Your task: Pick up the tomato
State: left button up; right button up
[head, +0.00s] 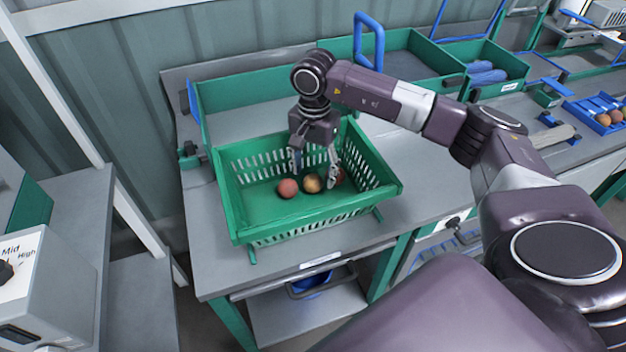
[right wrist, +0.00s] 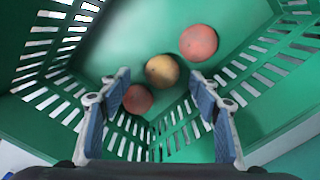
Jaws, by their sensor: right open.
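Three tomatoes lie in a green slatted crate (head: 240,205) on the grey table. In the head view a red tomato (head: 287,189) is on the left, a yellow-orange tomato (head: 312,184) in the middle, and another red one (head: 340,176) on the right, partly hidden by a finger. In the right wrist view the yellow-orange tomato (right wrist: 161,71) lies just beyond the gap between the fingers, with a red tomato (right wrist: 137,99) by the left finger and another (right wrist: 198,42) farther off. My right gripper (head: 314,168) is open and empty, pointing down inside the crate. My left gripper is out of view.
The crate walls stand close around my right gripper. Green trays (head: 420,62) line the back of the table, one with a blue upright handle (head: 369,38). A blue tray (head: 590,112) with round fruit is at the far right. A dial box (head: 30,285) stands at left.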

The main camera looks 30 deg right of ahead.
aim_at(313, 177)
jog(key=f, duration=0.3)
jog(key=shift+w+f, duration=0.1)
jog(key=shift+w, duration=0.1)
jog(key=shift+c, duration=0.4)
jog(key=c, duration=0.8)
jog(key=shift+c, duration=0.2)
